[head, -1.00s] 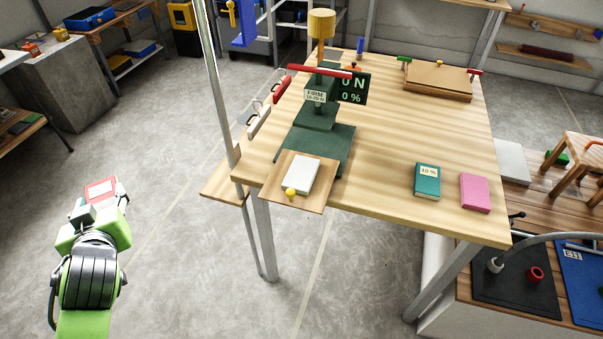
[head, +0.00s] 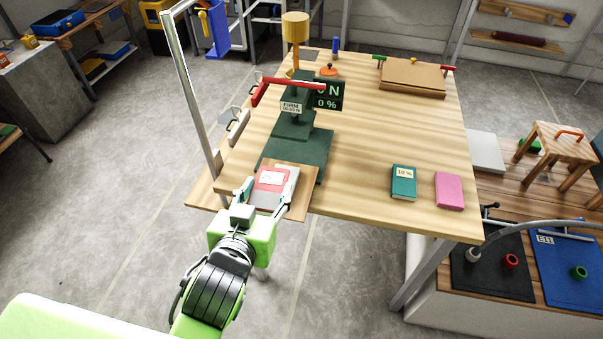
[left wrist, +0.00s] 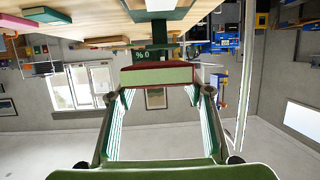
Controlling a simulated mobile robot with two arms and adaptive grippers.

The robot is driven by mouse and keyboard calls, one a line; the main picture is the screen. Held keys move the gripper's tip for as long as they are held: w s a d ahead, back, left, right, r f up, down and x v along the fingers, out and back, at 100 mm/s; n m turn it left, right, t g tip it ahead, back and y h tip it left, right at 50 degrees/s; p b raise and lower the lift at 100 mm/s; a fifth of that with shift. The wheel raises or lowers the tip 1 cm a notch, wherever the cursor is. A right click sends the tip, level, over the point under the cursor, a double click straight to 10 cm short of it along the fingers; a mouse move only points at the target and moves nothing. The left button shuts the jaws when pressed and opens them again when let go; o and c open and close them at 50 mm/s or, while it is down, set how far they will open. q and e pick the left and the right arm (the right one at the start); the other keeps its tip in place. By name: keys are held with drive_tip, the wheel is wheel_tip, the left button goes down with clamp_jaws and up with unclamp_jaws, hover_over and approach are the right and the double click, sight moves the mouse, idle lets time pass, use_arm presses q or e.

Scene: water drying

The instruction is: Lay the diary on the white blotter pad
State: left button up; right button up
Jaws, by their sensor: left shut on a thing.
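The diary (head: 268,178) is a red book with a white label. My left gripper (head: 262,193) is shut on it, with a finger on either side. It also shows nearly edge-on between the fingers in the left wrist view (left wrist: 157,76). In the head view the diary covers most of the white blotter pad (head: 291,182), leaving a pale strip at its right. I cannot tell whether the diary touches the pad. The pad lies on a brown board (head: 301,204) at the table's front edge. My right gripper is not in view.
A dark green press (head: 297,122) with a red lever (head: 300,84) stands just behind the board. A teal book (head: 403,182) and a pink book (head: 449,190) lie at the table's right front. The middle of the wooden table (head: 385,130) is clear.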

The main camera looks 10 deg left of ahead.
use_arm(q)
drive_tip(key=shift+w+d+r+m+h, duration=0.1)
drive_tip(key=shift+d+r+m+h, duration=0.1)
drive_tip(key=shift+d, duration=0.4)
drive_tip(key=shift+w+d+r+m+h, duration=0.1)
drive_tip(key=shift+d+r+h, duration=0.1)
drive_tip(key=shift+d, duration=0.4)
drive_tip(key=w+a+f, duration=0.1)
drive_tip(key=w+f, duration=0.2)
drive_tip(key=w, duration=0.1)
drive_tip(key=w+a+f+p, duration=0.1)
drive_tip(key=w+f, duration=0.2)
drive_tip(key=w, duration=0.1)
drive_tip(key=w+a+f+p, duration=0.1)
drive_tip(key=w+f, duration=0.2)
drive_tip(key=w, duration=0.1)
drive_tip(key=shift+w+a, duration=0.15)
drive_tip(key=shift+a, duration=0.05)
drive_tip(key=shift+w+a+f, duration=0.1)
drive_tip(key=shift+w+f, duration=0.25)
drive_tip(key=shift+f, duration=0.1)
wheel_tip(320, 180, down, 2)
drive_tip(key=shift+f, duration=0.55)
drive_tip(key=shift+f, duration=0.1)
drive_tip(key=o, duration=1.1)
